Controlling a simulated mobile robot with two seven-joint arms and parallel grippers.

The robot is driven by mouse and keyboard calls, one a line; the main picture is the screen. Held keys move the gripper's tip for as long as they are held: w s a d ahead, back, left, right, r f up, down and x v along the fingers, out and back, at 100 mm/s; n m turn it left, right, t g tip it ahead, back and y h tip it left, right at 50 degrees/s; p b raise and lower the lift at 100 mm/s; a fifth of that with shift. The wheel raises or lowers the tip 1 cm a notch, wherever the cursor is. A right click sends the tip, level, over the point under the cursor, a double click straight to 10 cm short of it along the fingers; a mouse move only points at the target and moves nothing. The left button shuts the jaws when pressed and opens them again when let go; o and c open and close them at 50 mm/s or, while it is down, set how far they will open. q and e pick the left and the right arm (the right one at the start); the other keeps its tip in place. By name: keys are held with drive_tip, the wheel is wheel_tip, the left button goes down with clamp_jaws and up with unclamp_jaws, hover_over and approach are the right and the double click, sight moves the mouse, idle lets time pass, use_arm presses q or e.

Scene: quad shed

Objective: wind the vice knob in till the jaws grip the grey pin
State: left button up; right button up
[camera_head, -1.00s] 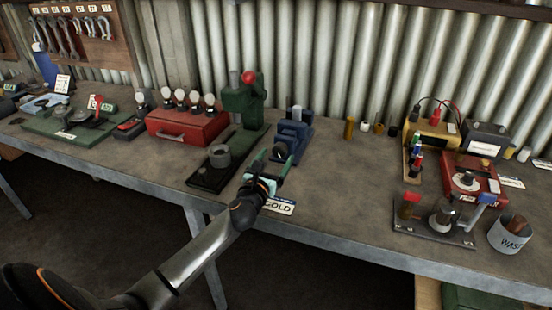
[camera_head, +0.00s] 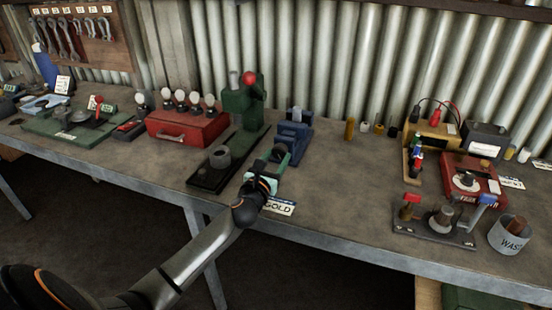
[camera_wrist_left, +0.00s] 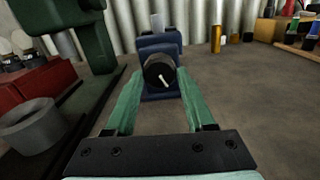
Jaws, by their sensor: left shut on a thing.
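The blue vice (camera_head: 294,136) stands on the bench, right of the green press. It also shows in the left wrist view (camera_wrist_left: 158,44). The grey pin (camera_wrist_left: 156,22) stands upright at the top of the vice, and its top shows in the head view (camera_head: 297,113). I cannot tell whether the jaws touch it. The dark round knob (camera_wrist_left: 158,71), with a pale mark on its face, is on the vice's near side. My left gripper (camera_head: 275,157) is shut on the knob, one green finger on each side. My right gripper is not in view.
The green press (camera_head: 238,103) and its dark base stand close on the left, by a red box (camera_head: 186,127). Small cylinders (camera_head: 350,128) stand behind right.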

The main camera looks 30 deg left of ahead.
use_arm(q)
clamp_jaws()
drive_tip(key=m+p, duration=0.2)
drive_tip(key=shift+r+p, duration=0.15)
drive_tip(key=shift+p, duration=0.2)
drive_tip(key=m+p, duration=0.2)
drive_tip(key=m, duration=0.2)
drive_tip(key=shift+p, duration=0.3)
drive_tip(key=m+p, duration=0.1)
drive_tip(key=m, duration=0.2)
drive_tip(key=shift+p, duration=0.3)
drive_tip(key=shift+m, duration=1.6)
drive_tip(key=shift+a+p, duration=0.1)
drive_tip(key=shift+p, duration=0.2)
